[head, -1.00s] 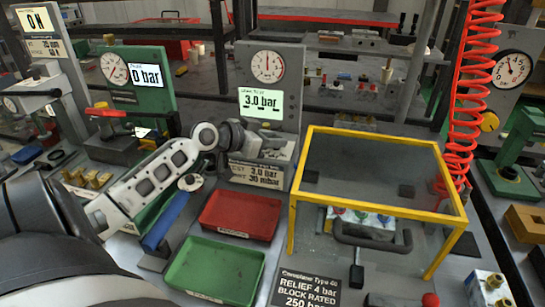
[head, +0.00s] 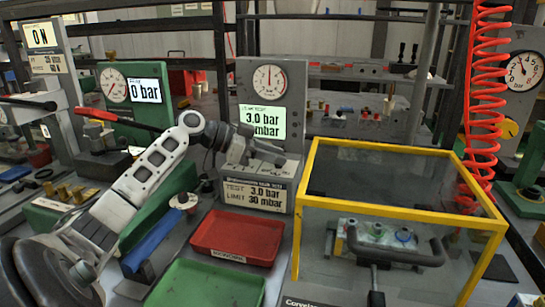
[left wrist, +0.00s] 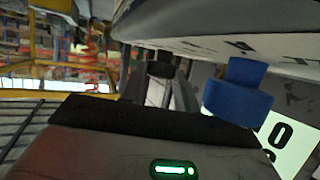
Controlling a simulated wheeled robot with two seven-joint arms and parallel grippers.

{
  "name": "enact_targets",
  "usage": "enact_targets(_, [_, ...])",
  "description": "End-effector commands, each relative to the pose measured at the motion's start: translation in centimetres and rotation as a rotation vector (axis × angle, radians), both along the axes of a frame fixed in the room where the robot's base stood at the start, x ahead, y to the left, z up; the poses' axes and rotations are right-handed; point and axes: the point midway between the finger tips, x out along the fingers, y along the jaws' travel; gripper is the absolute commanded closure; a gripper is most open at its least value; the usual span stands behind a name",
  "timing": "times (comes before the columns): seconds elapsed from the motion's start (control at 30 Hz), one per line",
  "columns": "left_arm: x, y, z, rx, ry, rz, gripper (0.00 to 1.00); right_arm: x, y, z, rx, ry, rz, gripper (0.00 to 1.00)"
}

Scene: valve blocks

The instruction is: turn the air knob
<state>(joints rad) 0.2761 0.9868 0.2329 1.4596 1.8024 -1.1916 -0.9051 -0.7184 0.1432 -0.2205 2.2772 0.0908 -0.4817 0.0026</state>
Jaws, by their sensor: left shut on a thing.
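The grey test unit (head: 297,95) stands at the back middle with a round gauge (head: 269,80) and a lit display (head: 263,122) reading 3.0 bar above a second line in mbar. My left gripper (head: 268,153) is at the unit's lower front, below the display, and shut. In the left wrist view its fingers (left wrist: 165,92) close around a dark knob-like part (left wrist: 160,68), mostly hidden. A blue knob (left wrist: 238,100) sits beside the fingers, apart from them. I cannot tell which part is the air knob. My right gripper is not in view.
A red tray (head: 238,238) and a green tray (head: 205,285) lie in front of the unit. A yellow-framed guard (head: 400,210) covers a valve block at the right. A red coiled hose (head: 485,100) hangs near a gauge with a yellow knob (head: 510,130).

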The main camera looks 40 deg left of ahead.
Motion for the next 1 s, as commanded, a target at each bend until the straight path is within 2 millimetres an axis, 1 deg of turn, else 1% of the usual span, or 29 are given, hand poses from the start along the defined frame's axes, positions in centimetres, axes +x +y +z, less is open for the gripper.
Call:
enact_targets(0.27, [0.0, 0.0, -0.1, 0.000, 0.004, -0.001, 0.92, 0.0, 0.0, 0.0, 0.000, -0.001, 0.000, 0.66])
enact_targets(0.3, [0.0, 0.0, -0.1, 0.000, 0.004, 0.000, 0.59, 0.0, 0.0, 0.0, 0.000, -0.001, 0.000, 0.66])
enact_targets(0.33, [0.0, 0.0, -0.1, 0.000, 0.004, 0.000, 0.50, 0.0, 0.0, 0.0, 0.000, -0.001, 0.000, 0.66])
enact_targets(0.37, [0.0, 0.0, -0.1, 0.000, 0.004, 0.000, 0.48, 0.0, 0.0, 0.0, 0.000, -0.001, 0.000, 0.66])
enact_targets(0.67, [-0.2, 0.1, 0.0, 0.001, 0.002, 0.001, 0.48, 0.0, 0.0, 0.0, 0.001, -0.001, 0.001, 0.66])
enact_targets(0.77, [-0.9, 0.7, 0.3, 0.000, 0.001, 0.003, 0.48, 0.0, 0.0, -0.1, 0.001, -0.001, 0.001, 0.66])
enact_targets(1.0, [-3.8, 3.0, 1.8, 0.001, 0.003, 0.002, 0.48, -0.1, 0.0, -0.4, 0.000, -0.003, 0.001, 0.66])
